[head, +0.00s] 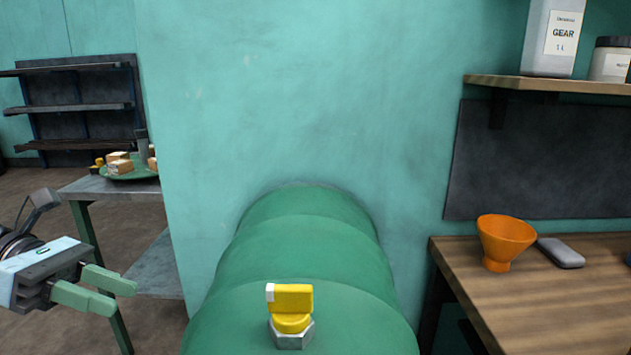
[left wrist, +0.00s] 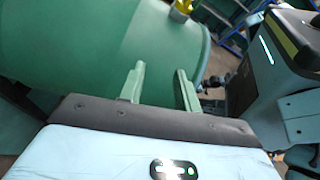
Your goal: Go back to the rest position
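My left gripper (head: 125,298) is at the lower left of the head view, left of the green tank and apart from it. Its two pale green fingers are spread with nothing between them. In the left wrist view the fingers (left wrist: 161,70) also stand apart and empty, with the green tank (left wrist: 90,50) beyond them. My right gripper cannot be made out in either view.
The green tank (head: 305,240) carries a yellow valve handle (head: 291,298) on a metal nut. A wooden bench (head: 530,300) at right holds an orange funnel (head: 505,240). A metal table (head: 110,187) with a green plate (head: 133,174) stands behind my left gripper.

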